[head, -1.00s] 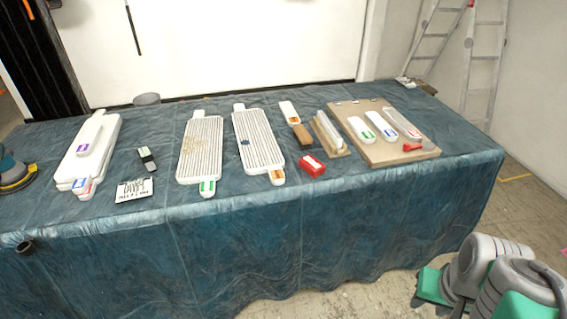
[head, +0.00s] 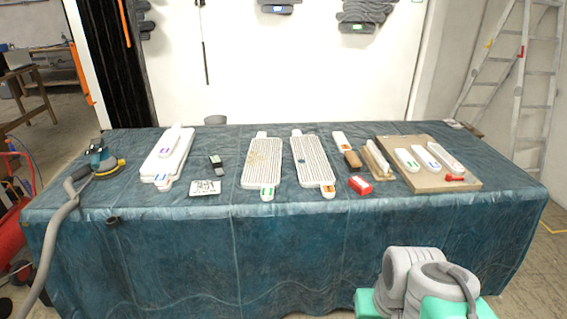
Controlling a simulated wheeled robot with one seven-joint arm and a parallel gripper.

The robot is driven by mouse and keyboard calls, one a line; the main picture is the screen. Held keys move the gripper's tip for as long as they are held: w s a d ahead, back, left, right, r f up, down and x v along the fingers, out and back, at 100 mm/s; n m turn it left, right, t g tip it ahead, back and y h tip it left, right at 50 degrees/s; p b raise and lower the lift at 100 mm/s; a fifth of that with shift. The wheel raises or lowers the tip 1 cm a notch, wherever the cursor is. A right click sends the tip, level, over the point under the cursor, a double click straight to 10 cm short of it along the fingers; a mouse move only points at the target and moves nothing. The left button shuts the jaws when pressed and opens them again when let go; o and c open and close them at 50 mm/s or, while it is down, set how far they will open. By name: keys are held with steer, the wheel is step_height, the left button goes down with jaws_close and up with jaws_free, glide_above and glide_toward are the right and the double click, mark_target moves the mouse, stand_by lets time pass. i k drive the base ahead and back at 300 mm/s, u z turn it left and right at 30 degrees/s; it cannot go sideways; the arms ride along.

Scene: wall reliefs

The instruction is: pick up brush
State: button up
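Several candidates for the brush lie on the blue-draped table (head: 290,235), and I cannot tell for certain which it is. A brown block (head: 353,159) lies at the lower end of a white piece with an orange label (head: 341,141), right of centre. A small dark piece with a pale end (head: 216,165) lies left of centre. A white piece on a wooden base (head: 377,161) stands beside the brown block. My grey and green arm links show at the bottom right; my gripper is out of view.
Two ribbed white panels (head: 263,165) (head: 312,163) lie mid-table. A red block (head: 360,185) sits near the front. A board (head: 433,177) holds several white pieces at right. A sander (head: 103,162) with a hose lies at left. A ladder (head: 518,80) stands behind right.

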mark_target(352, 161)
steer(key=u, duration=0.4)
steer(key=i, duration=1.65)
